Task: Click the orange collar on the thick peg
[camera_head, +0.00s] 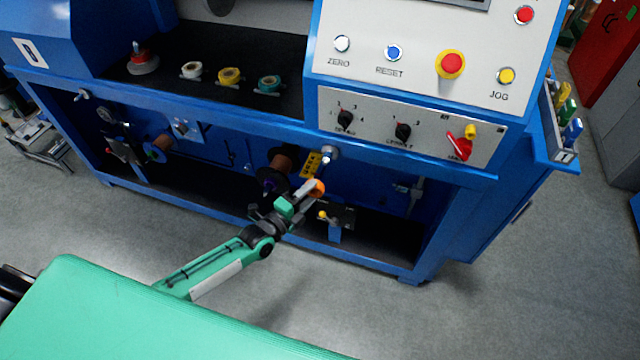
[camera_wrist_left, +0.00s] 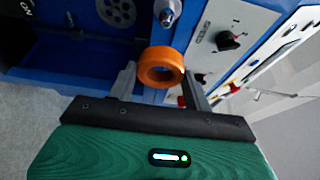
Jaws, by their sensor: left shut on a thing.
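The orange collar (camera_head: 318,187) is held between the fingers of my left gripper (camera_head: 308,190), in front of the machine's blue face. In the head view a pale metal peg (camera_head: 327,158) sticks out of the blue panel just above and right of the collar, probably the thick peg. My right gripper is not in view.
A yellow holed plate (camera_head: 311,165) is left of the peg. A brown spool (camera_head: 281,165) sits farther left. Below the collar is a bracket with a yellow knob (camera_head: 323,215). The control panel with knobs (camera_head: 403,132) is above. Coloured rolls (camera_head: 230,76) sit on the dark shelf.

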